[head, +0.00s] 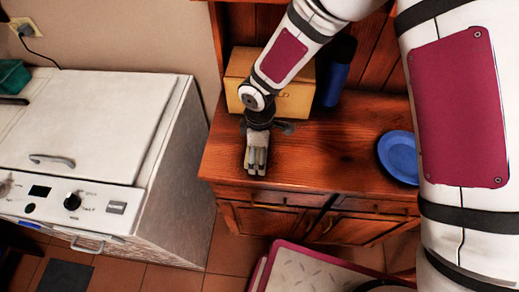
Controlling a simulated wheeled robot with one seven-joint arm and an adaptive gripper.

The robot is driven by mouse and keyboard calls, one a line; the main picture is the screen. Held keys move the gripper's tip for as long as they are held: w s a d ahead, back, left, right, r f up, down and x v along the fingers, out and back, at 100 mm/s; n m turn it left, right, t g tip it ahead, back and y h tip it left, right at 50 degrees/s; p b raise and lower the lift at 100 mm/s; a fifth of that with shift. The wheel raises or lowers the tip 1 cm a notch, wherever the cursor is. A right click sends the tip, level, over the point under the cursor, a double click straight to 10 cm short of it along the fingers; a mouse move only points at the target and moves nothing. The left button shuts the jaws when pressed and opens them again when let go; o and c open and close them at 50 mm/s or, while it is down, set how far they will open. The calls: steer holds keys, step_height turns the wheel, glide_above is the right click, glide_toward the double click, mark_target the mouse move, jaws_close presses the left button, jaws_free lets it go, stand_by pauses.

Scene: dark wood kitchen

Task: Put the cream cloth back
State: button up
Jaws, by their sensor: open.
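My gripper (256,162) points down over the left front part of the wooden cabinet top (330,155), close to its front edge. It is open, though its pale grey fingers look close together from this angle. I cannot make out the cream cloth in this view. Whether any cloth lies under or behind the fingers is hidden.
A yellow-brown box (295,100) stands behind my gripper, with a dark blue cylinder (335,85) to its right. A blue plate (400,154) lies at the right. A white appliance (85,130) stands left. The cabinet top between gripper and plate is clear.

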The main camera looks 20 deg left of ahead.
steer(key=shift+r, duration=0.15)
step_height(320, 180, up, 12)
steer(key=b, duration=0.1)
stand_by(0.3)
steer(key=w+d+r+m+t+h, duration=0.1)
steer(key=w+d+r+m+t, duration=0.15)
steer(key=d+r+m, duration=1.1)
steer(key=s+d+r+m+t, duration=0.1)
steer(key=s+d+r+m, duration=0.1)
steer(key=d, duration=0.4)
steer(key=s+d+r+m, duration=0.2)
steer(key=s+d+r, duration=0.2)
steer(key=s+d, duration=0.3)
steer(key=s+d+r+m+t+y, duration=0.1)
steer(key=s+d+r+m, duration=0.2)
steer(key=d, duration=0.4)
steer(key=shift+s+r+t, duration=0.35)
steer(key=shift+s+r, duration=0.25)
steer(key=shift+s, duration=0.1)
